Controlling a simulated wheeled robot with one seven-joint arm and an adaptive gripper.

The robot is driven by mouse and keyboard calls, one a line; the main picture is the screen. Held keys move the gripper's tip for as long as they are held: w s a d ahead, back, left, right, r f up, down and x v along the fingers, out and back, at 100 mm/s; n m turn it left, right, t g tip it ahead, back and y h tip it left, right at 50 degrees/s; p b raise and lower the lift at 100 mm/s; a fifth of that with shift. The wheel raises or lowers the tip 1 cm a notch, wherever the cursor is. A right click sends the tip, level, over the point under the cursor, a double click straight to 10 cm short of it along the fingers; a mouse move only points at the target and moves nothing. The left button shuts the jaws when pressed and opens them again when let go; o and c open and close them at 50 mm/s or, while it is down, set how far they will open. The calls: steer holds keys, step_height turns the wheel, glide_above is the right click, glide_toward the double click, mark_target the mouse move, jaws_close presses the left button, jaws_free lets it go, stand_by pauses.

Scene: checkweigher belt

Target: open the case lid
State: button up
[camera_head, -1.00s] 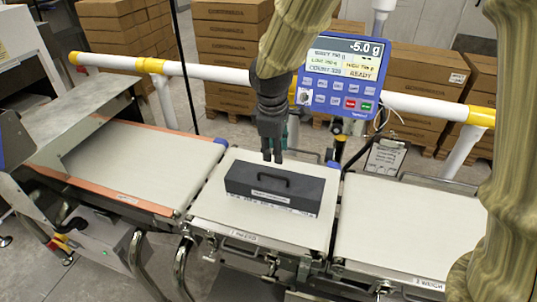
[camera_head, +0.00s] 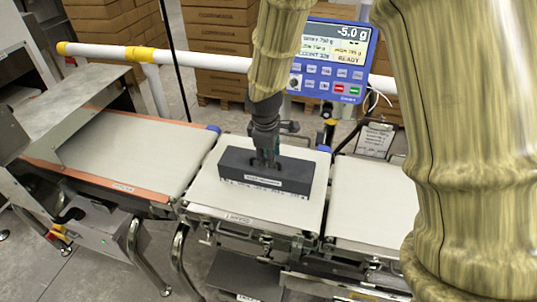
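The dark grey case (camera_head: 296,180) lies on the middle belt section, its long side running left to right, with a white label on its front. Its lid looks closed. A dark handle stands on top of the lid. My gripper (camera_head: 267,164) is right at the handle, pointing down, and hides most of it. The fingers are small in the view, and I cannot tell whether they are open or closed on the handle.
The weighing belt (camera_head: 222,196) has bare room around the case. A belt (camera_head: 130,155) lies to the left and another (camera_head: 365,205) to the right. A blue display (camera_head: 328,62) reading -5.0 g and a white rail (camera_head: 205,60) stand behind. Stacked cartons (camera_head: 110,20) are further back.

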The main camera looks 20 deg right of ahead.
steer(key=shift+s, duration=0.3)
steer(key=shift+f, duration=0.25)
steer(key=shift+w+f, duration=0.5)
steer(key=shift+w, duration=0.1)
steer(key=shift+s+r, duration=0.2)
steer(key=shift+s, duration=0.05)
steer(key=shift+s+r, duration=0.1)
steer(key=c, duration=0.3)
jaws_close()
